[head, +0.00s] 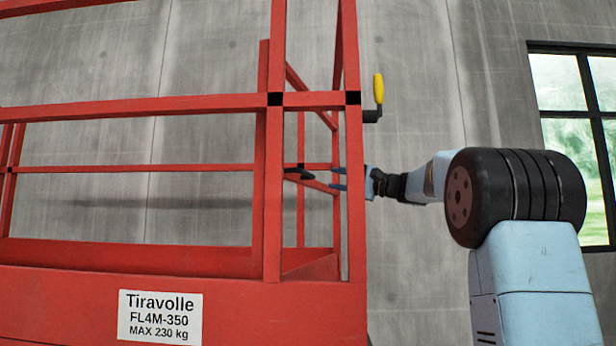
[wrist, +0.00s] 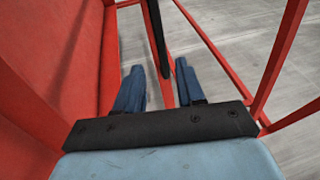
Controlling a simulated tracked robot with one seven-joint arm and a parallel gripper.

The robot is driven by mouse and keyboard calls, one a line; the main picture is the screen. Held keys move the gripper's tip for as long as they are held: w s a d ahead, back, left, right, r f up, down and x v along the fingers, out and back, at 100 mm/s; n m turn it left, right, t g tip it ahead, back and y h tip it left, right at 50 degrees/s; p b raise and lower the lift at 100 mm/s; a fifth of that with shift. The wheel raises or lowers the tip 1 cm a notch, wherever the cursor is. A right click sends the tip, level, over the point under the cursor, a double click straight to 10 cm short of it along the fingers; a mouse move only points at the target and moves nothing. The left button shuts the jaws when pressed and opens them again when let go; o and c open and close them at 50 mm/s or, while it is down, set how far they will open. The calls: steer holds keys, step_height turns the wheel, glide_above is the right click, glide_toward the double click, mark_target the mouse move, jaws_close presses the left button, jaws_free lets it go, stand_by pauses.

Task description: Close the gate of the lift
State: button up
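The red lift (head: 130,255) fills the left and middle of the head view. At its right end, a red frame with slanted rails (head: 318,184) shows behind the corner posts; it looks like the gate, standing at an angle to the side rails. A black bar (head: 299,172) lies at its middle rail. My gripper (head: 338,178) reaches in from the right at that height, partly hidden by the corner post. In the wrist view, the blue fingers of my gripper (wrist: 158,78) are apart, with the black bar (wrist: 157,38) and a red rail between or beyond them. Contact cannot be told.
A yellow-handled crank (head: 378,88) sticks out on the right corner post, above my gripper. Red posts and rails (wrist: 283,55) stand close on the right in the wrist view, and a red panel (wrist: 65,50) on the left. Grey floor (wrist: 225,30) shows beyond.

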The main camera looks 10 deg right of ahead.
mark_target(309, 176)
steer(key=x, duration=1)
steer(key=shift+a+f, duration=0.1)
steer(key=shift+c, duration=0.3)
jaws_close()
